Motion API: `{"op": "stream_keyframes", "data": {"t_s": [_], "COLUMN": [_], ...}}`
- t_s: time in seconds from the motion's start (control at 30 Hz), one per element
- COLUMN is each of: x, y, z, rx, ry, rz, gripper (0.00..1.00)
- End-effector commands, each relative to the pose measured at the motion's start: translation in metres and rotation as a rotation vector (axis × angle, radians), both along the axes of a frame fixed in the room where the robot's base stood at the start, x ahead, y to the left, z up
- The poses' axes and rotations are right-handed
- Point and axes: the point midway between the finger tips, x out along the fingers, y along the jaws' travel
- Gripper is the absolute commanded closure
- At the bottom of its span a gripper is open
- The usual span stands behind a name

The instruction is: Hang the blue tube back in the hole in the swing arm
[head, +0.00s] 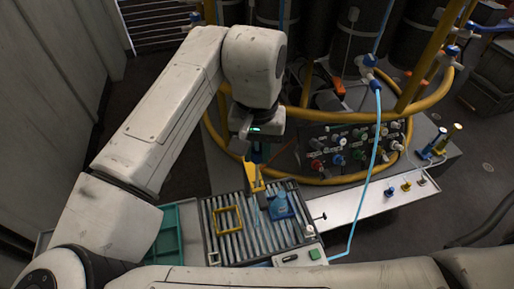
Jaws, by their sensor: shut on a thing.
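My gripper (256,150) points down above the back edge of the slatted tray, partly hidden under my own wrist. It is shut on a small blue piece, which looks like the top of the blue tube (257,154). A yellow bar (255,182), which looks like the swing arm, stands just below and in front of the jaws. A pale blue streak (256,213) hangs below the bar over the slats. I cannot see the hole, or tell whether the tube touches the bar.
A teal bin (168,240) lies left. A valve panel (350,150) and yellow hoops stand behind. A light blue hose (375,160) hangs at right, above a white shelf (372,206).

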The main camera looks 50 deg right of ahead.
Motion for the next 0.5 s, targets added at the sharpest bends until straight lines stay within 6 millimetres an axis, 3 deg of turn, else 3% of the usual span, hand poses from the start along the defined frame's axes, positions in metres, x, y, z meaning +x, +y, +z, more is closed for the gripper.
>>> {"op": "stream_keyframes", "data": {"t_s": [0.5], "x": [0.000], "y": [0.000], "z": [-0.020], "rx": [0.000], "ry": [0.001], "rz": [0.000], "gripper": [1.00]}}
